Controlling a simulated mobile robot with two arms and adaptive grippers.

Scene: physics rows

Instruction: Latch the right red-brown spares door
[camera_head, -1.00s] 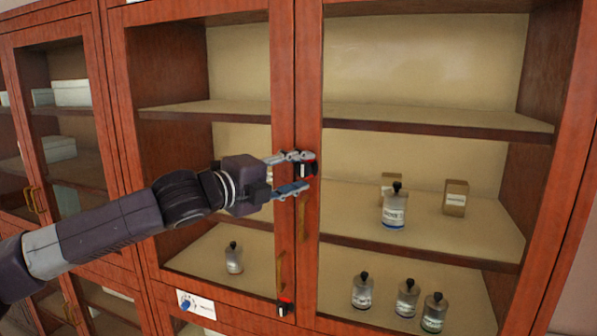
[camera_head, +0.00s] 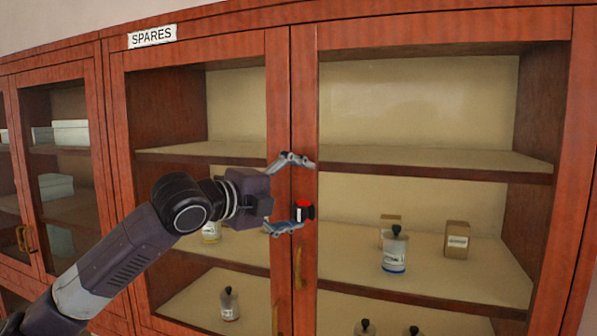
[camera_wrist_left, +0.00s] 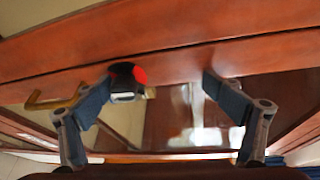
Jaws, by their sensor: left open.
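The right spares door (camera_head: 305,110) is a red-brown frame with a glass pane, and it looks shut beside the left door (camera_head: 279,100). A black latch with a red part (camera_head: 304,210) sits on the right door's inner stile, above its brass handle (camera_head: 298,268). My left gripper (camera_head: 298,194) is open in front of the stiles, one finger above the latch and one near its lower edge. In the left wrist view the latch (camera_wrist_left: 127,82) lies by the left finger, and the space between the fingers is otherwise empty. I cannot tell whether a finger touches the latch. My right gripper is out of view.
A SPARES label (camera_head: 152,37) is on the cabinet top. Bottles (camera_head: 395,252) and small boxes (camera_head: 457,240) stand on shelves behind the glass. Another glazed cabinet (camera_head: 60,160) adjoins at the left.

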